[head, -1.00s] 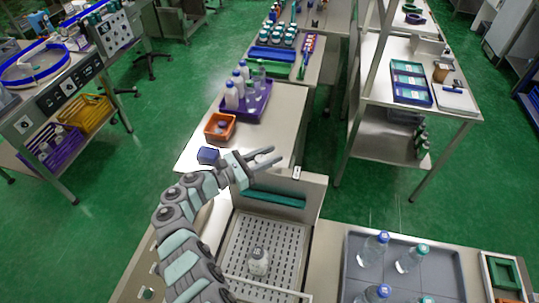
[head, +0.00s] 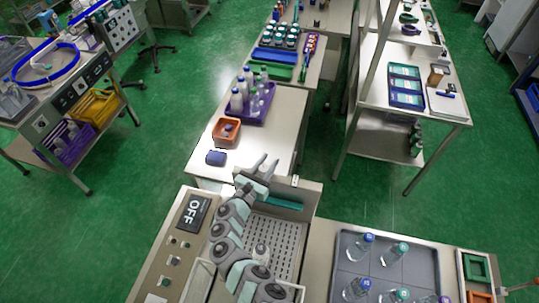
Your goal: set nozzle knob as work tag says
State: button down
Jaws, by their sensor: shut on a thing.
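My gripper (head: 262,168) reaches over the back of the sleeve applicator in the head view. Its two fingers point up and away in the picture. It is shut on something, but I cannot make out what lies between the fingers. The applicator has a perforated bed (head: 285,238) with a clear bottle (head: 260,252) standing on it, partly beside my arm. A control panel (head: 178,235) with a black display (head: 193,211) reading OFF and several small buttons is left of my arm. I cannot pick out the nozzle knob or read a work tag.
A grey tray (head: 348,247) with several capped bottles is at the right. On the table behind are a dark blue block (head: 216,158), an orange bin (head: 227,122) and a purple tray (head: 265,114) of bottles. A steel rack (head: 375,143) stands to the right, beyond a green floor gap.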

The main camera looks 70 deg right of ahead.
aim_at(261, 166)
jog(key=n+t, duration=0.1)
jog(key=t, duration=0.1)
jog(key=n+t, duration=0.2)
jog(key=t, duration=0.1)
jog(key=w+n+t+y, duration=0.1)
jog(key=n+t, duration=0.1)
jog(key=shift+a+f+t+p, duration=0.1)
jog(key=shift+f+t+p, duration=0.05)
jog(key=shift+t+p, duration=0.15)
jog(key=shift+w+a+n+t+y+b, duration=0.15)
jog(key=shift+w+n+t+y+b, duration=0.15)
jog(key=shift+n+t+y+b, duration=0.85)
jog(key=shift+w+a+n+t+y+b, duration=0.25)
jog(key=shift+n+t+y+b, duration=0.5)
jog(key=shift+t, duration=0.7)
jog(key=shift+w+a+n+t+y+b, duration=0.1)
jog(key=shift+w+n+t+y+b, duration=0.2)
jog(key=shift+n+t+y+b, duration=0.65)
jog(key=shift+n+t, duration=0.45)
jog(key=shift+t, duration=0.2)
jog(key=shift+w+a+n+t+y, duration=0.2)
jog(key=shift+n+t+y, duration=0.25)
jog(key=shift+y, duration=0.3)
jog(key=shift+s, duration=0.1)
